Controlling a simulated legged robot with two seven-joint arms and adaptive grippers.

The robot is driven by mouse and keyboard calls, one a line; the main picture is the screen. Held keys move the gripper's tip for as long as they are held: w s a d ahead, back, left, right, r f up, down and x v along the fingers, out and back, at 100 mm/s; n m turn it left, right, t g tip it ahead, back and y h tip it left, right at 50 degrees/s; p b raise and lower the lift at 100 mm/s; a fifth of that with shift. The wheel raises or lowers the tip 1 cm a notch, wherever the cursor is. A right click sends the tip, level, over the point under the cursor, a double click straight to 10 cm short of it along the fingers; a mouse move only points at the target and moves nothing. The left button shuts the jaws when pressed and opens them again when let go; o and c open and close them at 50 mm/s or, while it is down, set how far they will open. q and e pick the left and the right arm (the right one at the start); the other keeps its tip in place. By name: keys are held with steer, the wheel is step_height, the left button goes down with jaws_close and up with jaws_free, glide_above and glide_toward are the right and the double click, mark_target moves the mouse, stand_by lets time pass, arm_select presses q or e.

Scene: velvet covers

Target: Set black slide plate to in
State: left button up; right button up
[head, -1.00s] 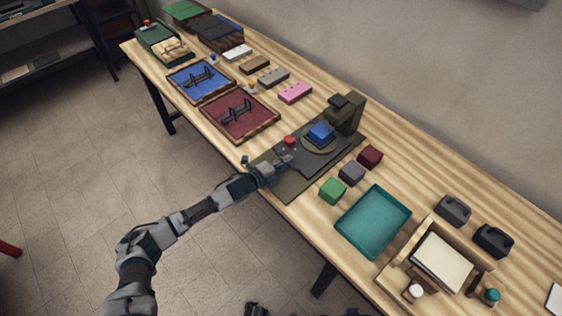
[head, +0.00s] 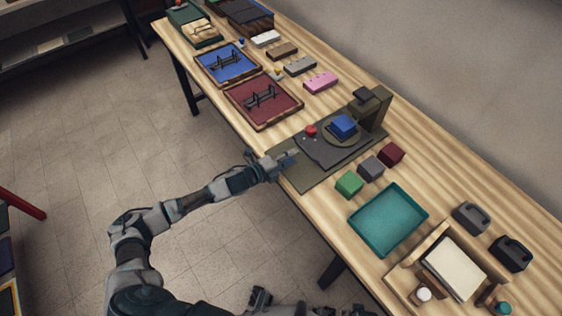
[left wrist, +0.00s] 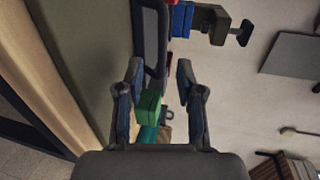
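The black slide plate (head: 325,150) lies flat on the olive base of a press-like device (head: 372,105) on the table. A blue block (head: 343,125) sits on a round disc beneath the device's overhanging head. My left gripper (head: 288,159) is at the base's front left edge, just short of the plate. In the left wrist view its fingers (left wrist: 158,75) are spread and nothing is held between them; the plate's dark end (left wrist: 150,35) shows beyond them. A dark part at the bottom of the head view (head: 260,299) looks like my right gripper; its fingers are unclear.
A red knob (head: 311,130) is beside the plate. Green (head: 349,184), grey (head: 371,169) and dark red (head: 391,154) cubes stand right of the base, near a teal tray (head: 372,242). A red tray (head: 290,119) and blue tray (head: 203,65) lie left.

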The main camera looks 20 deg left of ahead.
arm_select(q)
steer(key=v, duration=0.5)
steer(key=shift+s+a, duration=0.1)
steer(key=shift+s, duration=0.1)
steer(key=shift+f, duration=0.1)
